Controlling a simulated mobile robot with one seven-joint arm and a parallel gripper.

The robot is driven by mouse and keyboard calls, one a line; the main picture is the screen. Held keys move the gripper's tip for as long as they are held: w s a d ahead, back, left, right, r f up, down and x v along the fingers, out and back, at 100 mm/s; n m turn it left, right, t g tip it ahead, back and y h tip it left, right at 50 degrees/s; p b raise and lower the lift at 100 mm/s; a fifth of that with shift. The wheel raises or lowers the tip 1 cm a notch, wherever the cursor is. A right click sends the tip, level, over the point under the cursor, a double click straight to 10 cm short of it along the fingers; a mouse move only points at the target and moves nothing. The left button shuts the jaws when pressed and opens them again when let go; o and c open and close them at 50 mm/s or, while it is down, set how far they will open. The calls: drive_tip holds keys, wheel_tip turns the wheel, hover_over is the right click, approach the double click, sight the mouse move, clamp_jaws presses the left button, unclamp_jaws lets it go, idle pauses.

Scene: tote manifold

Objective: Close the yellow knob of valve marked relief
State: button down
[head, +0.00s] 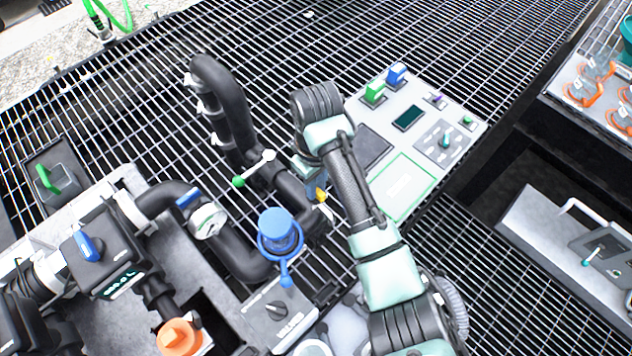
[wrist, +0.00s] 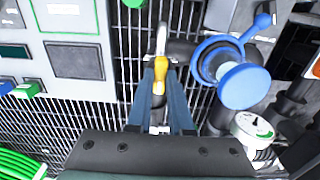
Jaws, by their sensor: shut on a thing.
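The yellow knob (head: 320,194) sits at the end of a short pale lever (head: 327,212) on the black pipework, just right of the pipe end. In the wrist view the yellow knob (wrist: 160,67) lies between the tips of my two blue fingers, and the metal lever (wrist: 161,38) runs away from it. My gripper (wrist: 160,75) is shut on the knob. In the head view my arm partly covers my gripper (head: 317,187), and only a little of the knob shows. No relief marking is readable.
A blue cap (head: 281,232) with a ring stands close left of my gripper. A green-knobbed lever (head: 239,181) and a gauge (head: 208,221) are further left. A control panel (head: 420,135) with switches lies right of my arm. Open grating surrounds the pipes.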

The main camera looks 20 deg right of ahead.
drive_tip(key=shift+r+m+p, duration=0.15)
drive_tip(key=shift+m+p, duration=0.15)
drive_tip(key=shift+p, duration=0.1)
drive_tip(key=m+p, duration=0.2)
drive_tip(key=p, duration=0.1)
drive_tip(key=shift+a+r+m, duration=0.1)
drive_tip(key=shift+r+m, duration=0.05)
drive_tip(key=shift+m, duration=0.25)
drive_tip(key=m+p, duration=0.4)
drive_tip(key=m, duration=0.1)
drive_tip(key=m+p, duration=0.2)
drive_tip(key=m, duration=0.3)
drive_tip(key=shift+w+f+m+p, duration=0.15)
drive_tip(key=shift+m+p, duration=0.6)
drive_tip(key=shift+m, duration=1.45)
drive_tip(key=c, duration=0.8)
unclamp_jaws()
drive_tip(key=shift+f, duration=0.1)
wheel_tip(320, 180, up, 13)
